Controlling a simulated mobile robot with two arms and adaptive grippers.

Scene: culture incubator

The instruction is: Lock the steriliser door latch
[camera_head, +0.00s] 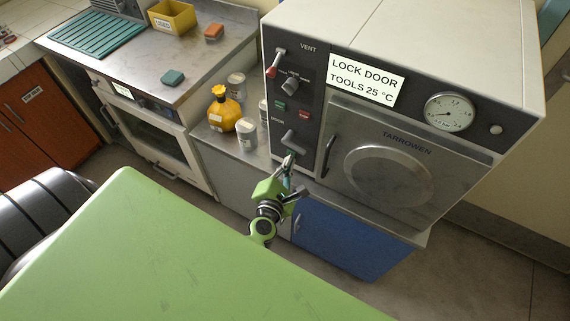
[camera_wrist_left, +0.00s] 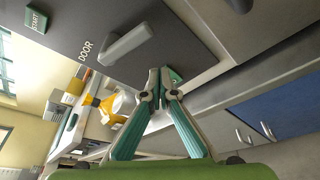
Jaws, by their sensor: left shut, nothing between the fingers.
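The steriliser (camera_head: 470,165) has a closed-looking round-windowed door (camera_head: 390,172) with a dark vertical handle (camera_head: 328,156). The grey latch lever (camera_head: 293,140) sits low on the control panel, left of the door, and slants down to the right. In the left wrist view the lever (camera_wrist_left: 126,44) is beside the word DOOR. My left gripper (camera_head: 288,160) is shut and empty just below the lever. In the left wrist view its fingertips (camera_wrist_left: 160,78) are together, below and right of the lever, seemingly apart from it. My right gripper is not in view.
The panel also holds a red-tipped vent lever (camera_head: 275,62), a knob (camera_head: 290,86) and green and red buttons. A yellow bottle (camera_head: 224,110) and several tins stand left of the steriliser. A blue cabinet (camera_head: 350,240) is below.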

